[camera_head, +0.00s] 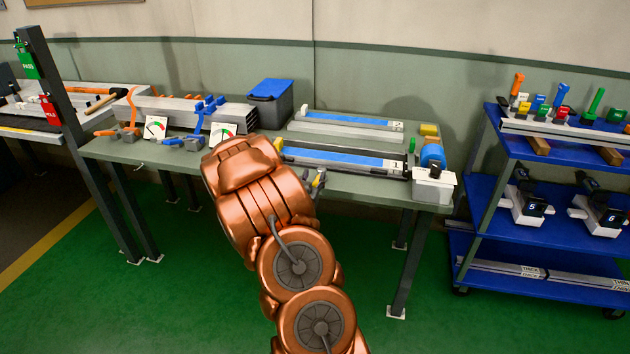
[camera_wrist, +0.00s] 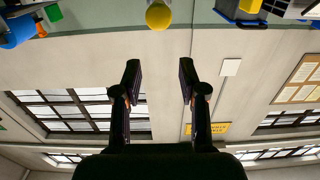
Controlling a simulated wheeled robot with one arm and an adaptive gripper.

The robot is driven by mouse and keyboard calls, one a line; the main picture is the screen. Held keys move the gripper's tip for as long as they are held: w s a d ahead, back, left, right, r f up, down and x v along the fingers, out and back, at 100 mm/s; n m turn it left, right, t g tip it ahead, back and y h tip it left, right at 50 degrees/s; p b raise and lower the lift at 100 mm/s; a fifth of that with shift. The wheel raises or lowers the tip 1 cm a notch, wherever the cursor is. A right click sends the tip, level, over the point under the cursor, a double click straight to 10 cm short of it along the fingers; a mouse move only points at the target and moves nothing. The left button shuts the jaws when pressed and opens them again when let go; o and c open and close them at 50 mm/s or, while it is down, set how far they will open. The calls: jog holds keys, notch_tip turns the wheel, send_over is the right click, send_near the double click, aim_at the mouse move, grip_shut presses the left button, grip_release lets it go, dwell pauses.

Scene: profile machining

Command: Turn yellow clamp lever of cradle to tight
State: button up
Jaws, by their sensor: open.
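A round yellow knob (camera_wrist: 158,15) shows at the top of the wrist view, in line with the gap between my fingers; I cannot tell for sure that it is the clamp lever's end. My gripper (camera_wrist: 160,75) is open, with nothing between its two dark fingers, and apart from the knob. In the head view, a long blue-topped cradle (camera_head: 345,159) lies on the bench, with a small yellow part (camera_head: 278,144) at its left end beside my arm. My copper arm hides much of that area. The lever's angle cannot be made out.
The grey-green bench (camera_head: 150,152) carries orange and blue clamps at left, a blue-lidded bin (camera_head: 270,102) behind, and a second blue-topped bar (camera_head: 345,121). A white box (camera_head: 434,188) stands at the right end. A blue shelf cart (camera_head: 540,153) stands further right.

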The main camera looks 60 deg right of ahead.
aim_at(315, 185)
notch_tip(315, 185, down, 4)
jog(key=b, duration=0.3)
jog(key=shift+d+f, duration=0.1)
jog(key=shift+x, duration=0.8)
jog(key=shift+p+x, duration=0.6)
jog(key=shift+x, duration=2.45)
jog(key=shift+w, duration=0.1)
jog(key=shift+c, duration=0.3)
grip_shut()
